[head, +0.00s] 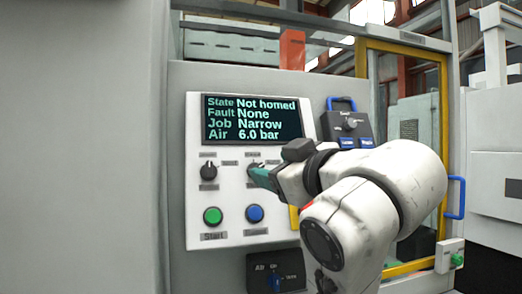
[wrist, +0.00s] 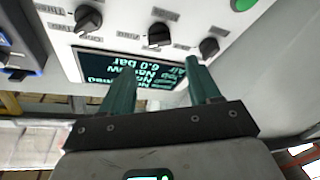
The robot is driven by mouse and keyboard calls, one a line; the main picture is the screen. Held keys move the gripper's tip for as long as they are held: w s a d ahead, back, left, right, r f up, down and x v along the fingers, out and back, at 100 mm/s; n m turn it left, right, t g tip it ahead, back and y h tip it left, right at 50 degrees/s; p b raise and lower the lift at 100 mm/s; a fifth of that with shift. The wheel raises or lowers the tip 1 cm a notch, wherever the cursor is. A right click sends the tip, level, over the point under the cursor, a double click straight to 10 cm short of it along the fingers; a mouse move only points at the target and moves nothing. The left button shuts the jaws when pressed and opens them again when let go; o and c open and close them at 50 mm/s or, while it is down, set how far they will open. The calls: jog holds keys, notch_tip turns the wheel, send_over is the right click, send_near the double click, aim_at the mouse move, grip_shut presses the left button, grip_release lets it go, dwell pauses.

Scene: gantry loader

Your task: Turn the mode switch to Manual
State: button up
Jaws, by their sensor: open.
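The light control panel (head: 230,180) carries a row of black rotary switches under its screen. The left switch (head: 208,171) is clear in the head view. The middle switch (head: 254,168) is partly covered by my gripper (head: 257,178). In the wrist view, which is upside down, the middle switch (wrist: 158,35) lies just beyond and between my open green fingers (wrist: 161,68), apart from them. A third switch (wrist: 88,20) is to its left there and hidden in the head view. The small labels are too blurred to tell which is the mode switch.
The screen (head: 252,120) reads State Not homed, Fault None, Job Narrow, Air 6.0 bar. Below the switches are a green Start button (head: 213,216) and a blue button (head: 255,214). An air switch box (head: 275,270) is lower; a blue-handled pendant (head: 347,125) hangs at right.

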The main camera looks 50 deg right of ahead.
aim_at(256, 166)
jog(key=shift+f+p+x, duration=0.15)
jog(key=shift+p+x, duration=0.7)
jog(key=shift+x, duration=0.65)
jog(key=shift+f+p+x, duration=0.2)
jog(key=shift+p+x, duration=0.6)
jog(key=shift+x, duration=0.7)
jog(key=c, duration=1)
jog(key=shift+c, duration=0.2)
